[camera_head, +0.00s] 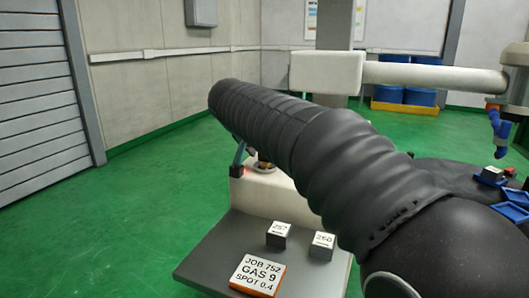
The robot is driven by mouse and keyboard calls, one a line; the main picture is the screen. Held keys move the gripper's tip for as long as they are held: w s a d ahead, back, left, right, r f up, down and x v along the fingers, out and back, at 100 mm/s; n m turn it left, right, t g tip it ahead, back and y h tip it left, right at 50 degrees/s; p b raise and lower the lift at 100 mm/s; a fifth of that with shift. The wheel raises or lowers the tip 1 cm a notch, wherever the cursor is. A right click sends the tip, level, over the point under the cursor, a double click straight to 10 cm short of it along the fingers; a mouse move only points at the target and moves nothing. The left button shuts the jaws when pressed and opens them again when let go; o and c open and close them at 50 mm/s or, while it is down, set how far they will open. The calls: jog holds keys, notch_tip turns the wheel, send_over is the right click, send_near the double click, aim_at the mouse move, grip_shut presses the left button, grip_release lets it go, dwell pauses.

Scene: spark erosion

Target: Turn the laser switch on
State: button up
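No part is clearly recognisable as the laser switch. A white housing (265,190) stands on the grey bench behind my black sleeved arm. A small round part with orange and dark colours (263,166) sits on its top, partly hidden by my arm. At my arm's far underside, a thin teal link with a black tip, apparently one finger of my gripper (237,170), is beside the housing's left edge. The rest of the gripper is hidden, so its opening and any contact cannot be seen.
A grey bench plate (215,262) carries two dark blocks labelled 257 (279,235) and 250 (321,246), and a sign (258,275) reading JOB 752, GAS 9, SPOT 0.4. Blue drums (421,97) stand at the back. Green floor is clear on the left.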

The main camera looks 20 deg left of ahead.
jog(key=v, duration=1.2)
jog(key=s+d+f+g, duration=0.1)
jog(key=s+d+f, duration=0.15)
jog(key=d, duration=0.55)
jog(key=s+d+f+n+g, duration=0.1)
jog(key=d+f, duration=0.2)
jog(key=d, duration=0.5)
jog(key=s+d+f, duration=0.2)
jog(key=d+f, duration=0.1)
jog(key=d, duration=0.6)
jog(key=s+d+f+g, duration=0.1)
jog(key=s+d+f, duration=1.1)
jog(key=s+f, duration=0.4)
jog(key=shift+f+y, duration=0.25)
jog(key=shift+y, duration=0.15)
jog(key=shift+s+d, duration=0.1)
jog(key=shift+d, duration=0.05)
